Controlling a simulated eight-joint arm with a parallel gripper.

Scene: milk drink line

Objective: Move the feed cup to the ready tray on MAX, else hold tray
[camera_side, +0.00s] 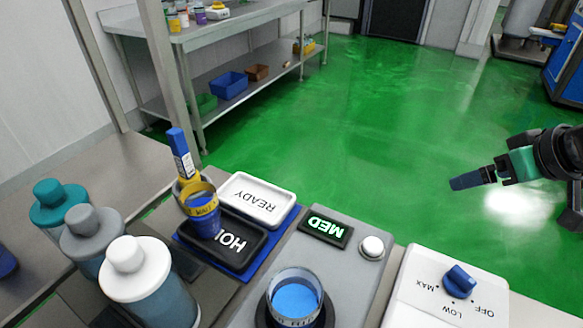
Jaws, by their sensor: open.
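A clear cup of blue liquid (296,299) stands upright in a dark round holder on the grey panel, at the bottom middle. A blue cup with a yellow band (201,211) is at the back left of the black hold tray (258,242). I cannot tell from labels which is the feed cup. The white ready tray (283,212) is behind the hold tray and looks empty. The display (326,227) reads MED in green. My gripper (460,181) is open and empty at the right, above the green floor and well apart from both cups.
A white knob box (430,300) marked OFF, LOW and MAX has a blue knob (459,280). A white round button (372,247) sits by the display. Several capped bottles (150,285) stand at left. A blue and yellow upright item (180,150) rises behind the trays.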

